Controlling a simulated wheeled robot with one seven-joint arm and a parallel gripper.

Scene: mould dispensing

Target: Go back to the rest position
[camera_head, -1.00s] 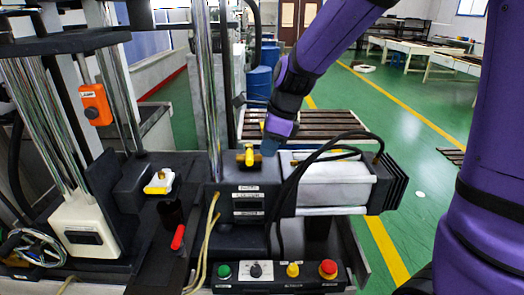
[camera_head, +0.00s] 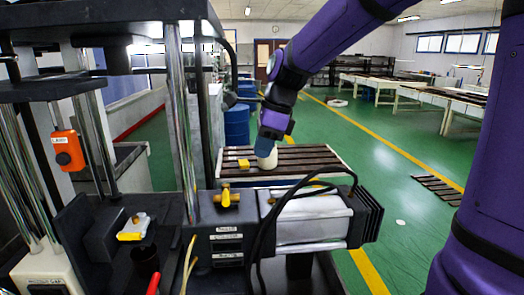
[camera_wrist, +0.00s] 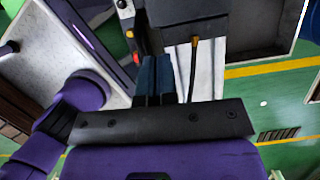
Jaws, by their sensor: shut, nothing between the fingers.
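My gripper (camera_head: 265,145) hangs from my purple arm, above and behind the dark press machine. Its blue fingers are together with nothing between them; they also show close together in the wrist view (camera_wrist: 155,78). The fingers are clear of the yellow knob (camera_head: 228,198) on the machine top. A small white object (camera_head: 267,159) shows just below the fingertips in the head view, over the slatted pallet; I cannot tell how far behind them it is.
The machine's metal cylinder (camera_head: 312,217) and black hoses stand below right of my gripper. Vertical steel columns (camera_head: 182,120) rise to its left. A yellow-and-white part (camera_head: 133,227) sits on the machine at left. Green floor (camera_head: 390,165) is open at right.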

